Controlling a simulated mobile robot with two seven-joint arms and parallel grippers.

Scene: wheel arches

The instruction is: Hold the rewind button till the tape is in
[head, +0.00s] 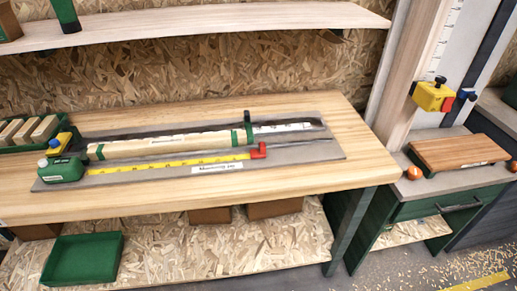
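A green tape case (62,170) lies at the left end of a grey mat on the workbench. A yellow tape (170,165) runs out of it to the right, flat on the mat. It ends at a red piece (258,152), beside the mat's label. A small pale round part (53,144) shows on top of the case; I cannot tell if it is the rewind button. Neither of my grippers is in view.
A wooden bar (165,144) with green end bands lies behind the tape. A shelf (200,22) hangs above. The bench front (220,191) is clear.

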